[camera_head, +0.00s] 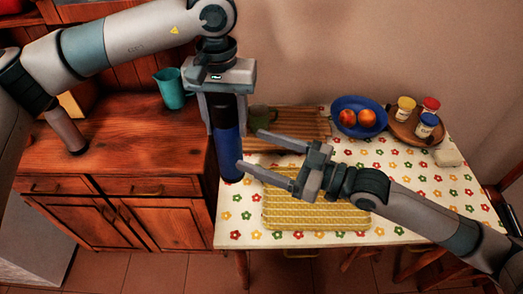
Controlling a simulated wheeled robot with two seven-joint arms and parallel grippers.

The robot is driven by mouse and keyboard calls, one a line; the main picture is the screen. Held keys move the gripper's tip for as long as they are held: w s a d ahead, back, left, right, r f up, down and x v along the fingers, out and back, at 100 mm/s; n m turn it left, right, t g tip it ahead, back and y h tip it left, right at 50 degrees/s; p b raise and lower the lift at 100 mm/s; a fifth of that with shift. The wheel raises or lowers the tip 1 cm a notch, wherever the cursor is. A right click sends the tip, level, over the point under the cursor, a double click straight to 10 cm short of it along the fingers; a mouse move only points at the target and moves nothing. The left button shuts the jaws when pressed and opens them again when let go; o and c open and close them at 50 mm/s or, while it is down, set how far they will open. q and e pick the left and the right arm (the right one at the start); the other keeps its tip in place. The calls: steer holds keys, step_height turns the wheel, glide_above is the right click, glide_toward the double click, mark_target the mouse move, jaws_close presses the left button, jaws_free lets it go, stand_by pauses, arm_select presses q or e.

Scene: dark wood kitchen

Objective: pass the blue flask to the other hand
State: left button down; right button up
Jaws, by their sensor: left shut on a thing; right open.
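The blue flask (229,150) hangs upright near the left edge of the table, with a dark upper part and a blue lower part. My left gripper (224,108) comes down from above and is shut on the flask's upper part. My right gripper (252,152) comes in from the right and is open. Its two fingers point left towards the flask, with the tips beside its blue lower part. I cannot tell whether the fingertips touch the flask.
The table (455,205) has a flowered cloth. A teal pitcher (172,90) stands on the wooden counter (120,140).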

mark_target(223, 97)
steer(key=shift+w+a, duration=0.1)
steer(key=x, duration=1.1)
steer(key=shift+w+a, duration=0.15)
steer(key=shift+a, duration=0.2)
steer(key=c, duration=1.5)
arm_select(q)
steer(key=c, duration=0.8)
jaws_free()
steer(key=shift+r, duration=0.1)
step_height(223, 97, up, 12)
steer(key=shift+f, duration=0.1)
